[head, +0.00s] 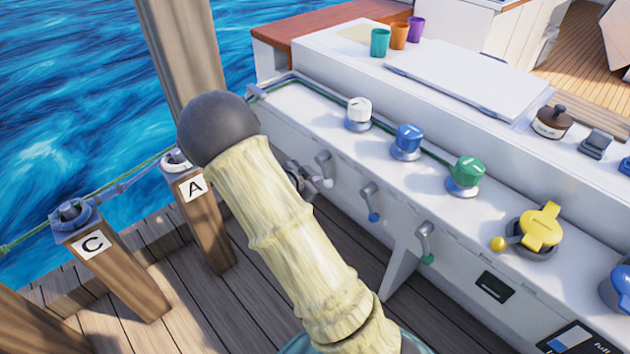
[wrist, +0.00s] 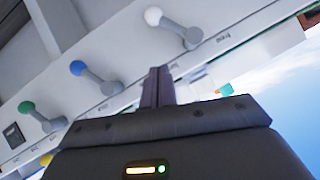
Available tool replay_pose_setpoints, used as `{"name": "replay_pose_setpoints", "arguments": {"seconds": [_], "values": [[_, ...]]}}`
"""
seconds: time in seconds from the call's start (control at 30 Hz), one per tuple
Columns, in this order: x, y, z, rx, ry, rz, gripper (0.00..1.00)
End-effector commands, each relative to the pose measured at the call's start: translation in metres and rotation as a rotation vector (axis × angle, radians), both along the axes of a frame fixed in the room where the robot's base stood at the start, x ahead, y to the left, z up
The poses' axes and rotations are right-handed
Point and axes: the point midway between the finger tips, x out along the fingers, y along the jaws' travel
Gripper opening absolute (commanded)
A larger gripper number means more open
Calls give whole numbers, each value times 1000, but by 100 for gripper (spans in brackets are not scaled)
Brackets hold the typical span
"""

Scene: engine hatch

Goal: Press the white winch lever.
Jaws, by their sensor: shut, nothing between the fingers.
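The white winch lever, a short grey arm with a white ball end, sticks out from the console's front face at the upper middle of the wrist view (wrist: 172,26). In the head view the lever (head: 324,163) is at the left end of the lever row, just right of my arm. My gripper shows in the wrist view (wrist: 157,72) with its two dark fingers together and empty. The fingertips point toward the white lever, with a visible gap between them in the picture. In the head view my gripper is mostly hidden behind my arm.
A blue lever (head: 371,202) and a green lever (head: 424,242) follow to the right on the same face. White, blue and green winches (head: 465,177) stand on the console top above. Wooden posts A (head: 200,215) and C (head: 115,265) stand left of my arm.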

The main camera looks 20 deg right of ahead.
Motion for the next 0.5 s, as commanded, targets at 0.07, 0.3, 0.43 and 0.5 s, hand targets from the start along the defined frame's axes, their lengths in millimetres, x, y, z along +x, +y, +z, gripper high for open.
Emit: {"name": "replay_pose_setpoints", "arguments": {"seconds": [0.07,0.3,0.43,0.5], "values": [[6,-11,-11,-1,-1,-3,0],[25,-42,-34,-1,0,-3,0],[35,-58,-46,-2,1,-2,0],[40,-58,-58,-1,1,1,0]]}}
